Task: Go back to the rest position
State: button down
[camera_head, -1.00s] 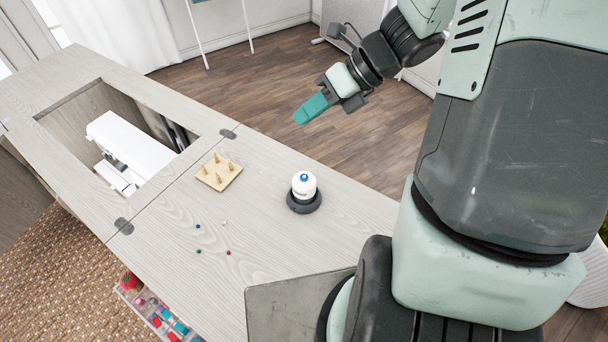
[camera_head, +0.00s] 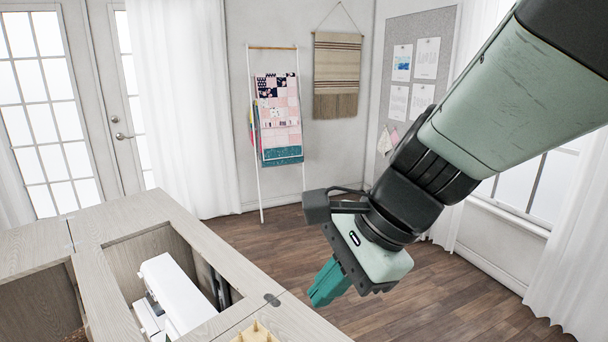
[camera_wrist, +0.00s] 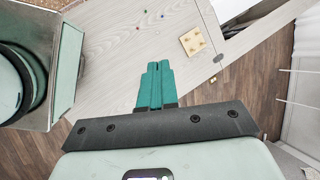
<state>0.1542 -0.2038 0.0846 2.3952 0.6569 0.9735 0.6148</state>
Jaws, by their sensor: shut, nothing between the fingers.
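My gripper (camera_head: 328,283) has teal fingers, pressed together and empty, pointing down. In the head view it hangs over the wooden floor, beyond the far right edge of the cabinet top (camera_head: 215,243). In the wrist view my gripper (camera_wrist: 158,66) points toward the cabinet top (camera_wrist: 120,62), with its fingers side by side and nothing between them.
The white sewing machine (camera_head: 178,292) sits in the cabinet's opening. A wooden peg block (camera_head: 257,333) is at the head view's bottom edge; the wrist view shows it whole (camera_wrist: 193,42). A quilt ladder (camera_head: 276,110) stands by the wall. Open floor (camera_head: 450,300) lies to the right.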

jog(key=s+r+n+t+h, duration=0.2)
jog(key=s+r+n, duration=0.2)
jog(key=s+n, duration=0.4)
jog(key=w+d+r+n+t+h, duration=0.1)
jog(key=d+r+n+t+h, duration=0.1)
jog(key=d, duration=0.6)
jog(key=n+h, duration=0.1)
jog(key=n, duration=0.1)
jog(key=shift+r+n+h, duration=0.2)
jog(key=shift+n+h, duration=0.1)
jog(key=shift+h, duration=0.1)
